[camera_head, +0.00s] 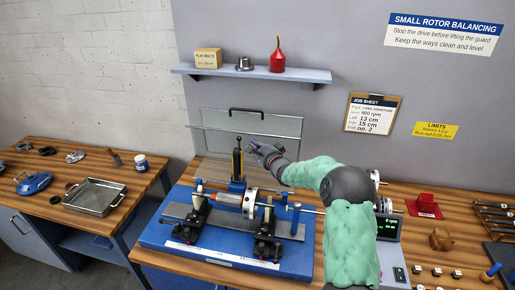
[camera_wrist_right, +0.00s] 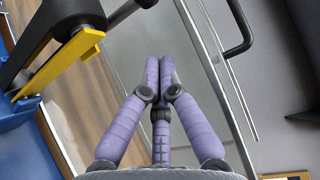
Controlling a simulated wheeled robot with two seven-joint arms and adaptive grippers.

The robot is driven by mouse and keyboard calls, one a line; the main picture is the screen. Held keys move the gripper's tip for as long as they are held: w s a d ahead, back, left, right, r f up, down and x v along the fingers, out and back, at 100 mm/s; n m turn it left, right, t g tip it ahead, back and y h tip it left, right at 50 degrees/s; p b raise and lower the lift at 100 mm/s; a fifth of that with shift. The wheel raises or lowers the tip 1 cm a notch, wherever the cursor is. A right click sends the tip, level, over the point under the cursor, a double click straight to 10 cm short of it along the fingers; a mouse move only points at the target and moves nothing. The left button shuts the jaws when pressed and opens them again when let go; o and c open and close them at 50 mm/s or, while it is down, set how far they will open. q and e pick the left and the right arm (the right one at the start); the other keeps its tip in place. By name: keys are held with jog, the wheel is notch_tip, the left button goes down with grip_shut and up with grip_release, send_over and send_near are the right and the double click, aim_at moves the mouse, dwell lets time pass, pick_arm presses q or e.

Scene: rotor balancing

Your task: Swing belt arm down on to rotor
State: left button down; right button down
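The belt arm (camera_head: 238,162) stands upright on its blue post behind the rotor in the head view. It is black with a yellow strip, and it shows at the upper left of the right wrist view (camera_wrist_right: 70,65). My right gripper (camera_head: 256,146) is just right of the belt arm's upper part. In the wrist view its purple fingers (camera_wrist_right: 160,68) meet at the tips with nothing visible between them, apart from the arm. My left gripper is out of view.
A clear guard (camera_head: 270,127) with a black handle stands raised behind the machine. A shelf (camera_head: 225,71) hangs above. A drive unit with a display (camera_head: 388,228) is at the right, partly behind my right arm. A metal tray (camera_head: 95,207) sits on the left bench.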

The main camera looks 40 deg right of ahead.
jog(key=shift+w+a+b, duration=0.2)
jog(key=shift+w+a, duration=0.45)
jog(key=shift+w, duration=0.25)
jog(key=shift+w+a+b, duration=0.2)
jog(key=shift+w+a, duration=0.4)
jog(key=shift+w, duration=0.25)
